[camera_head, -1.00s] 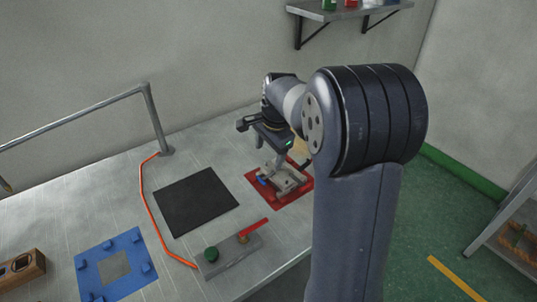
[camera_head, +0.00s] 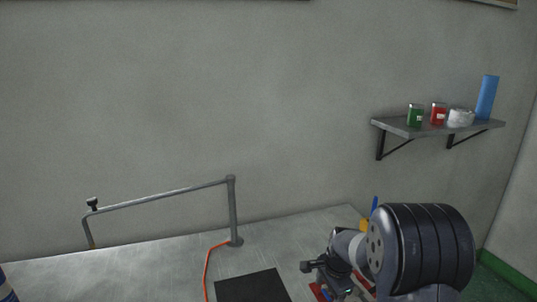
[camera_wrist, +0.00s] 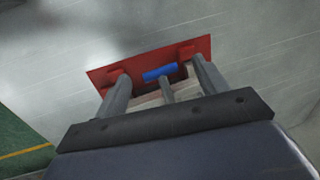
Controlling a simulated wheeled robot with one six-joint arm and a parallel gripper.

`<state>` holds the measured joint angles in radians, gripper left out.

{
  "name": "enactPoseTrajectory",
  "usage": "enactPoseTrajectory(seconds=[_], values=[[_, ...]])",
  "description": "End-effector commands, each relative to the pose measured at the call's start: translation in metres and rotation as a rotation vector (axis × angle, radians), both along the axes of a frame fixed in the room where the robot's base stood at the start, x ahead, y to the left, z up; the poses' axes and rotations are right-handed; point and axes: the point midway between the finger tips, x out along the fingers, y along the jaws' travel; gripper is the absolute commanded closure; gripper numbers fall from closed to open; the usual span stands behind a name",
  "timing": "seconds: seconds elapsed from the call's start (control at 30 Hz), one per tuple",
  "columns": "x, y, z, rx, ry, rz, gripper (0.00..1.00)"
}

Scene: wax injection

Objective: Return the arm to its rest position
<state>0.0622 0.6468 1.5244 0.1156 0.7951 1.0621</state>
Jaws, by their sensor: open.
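My arm shows at the lower right of the head view, with my gripper (camera_head: 342,287) low near the table and partly cut off by the picture's bottom edge. In the wrist view my gripper (camera_wrist: 162,82) has its two grey fingers spread apart, with a clear gap between them. A red plate (camera_wrist: 103,75) lies beyond the fingertips on the table. A blue piece (camera_wrist: 161,72) shows between the fingers over the plate. Whether the fingers touch anything is unclear. In the head view only a bit of the red plate (camera_head: 317,291) shows.
A black mat (camera_head: 252,286) lies left of my gripper, with an orange cable (camera_head: 207,265) beside it. A metal rail (camera_head: 165,196) stands at the table's back. A wall shelf (camera_head: 437,128) holds jars, a white roll and a blue cylinder. Green floor (camera_wrist: 22,145) shows beyond the table edge.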

Motion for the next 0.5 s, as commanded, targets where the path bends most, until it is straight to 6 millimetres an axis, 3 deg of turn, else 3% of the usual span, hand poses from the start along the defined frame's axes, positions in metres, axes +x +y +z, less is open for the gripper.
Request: enactPoseTrajectory(seconds=[0.13, 0.5], values=[[-0.0038, 0.0095, 0.0005, 0.0, -0.001, 0.0, 0.31], [-0.0046, 0.0108, 0.0004, 0.0, 0.0, -0.001, 0.31]])
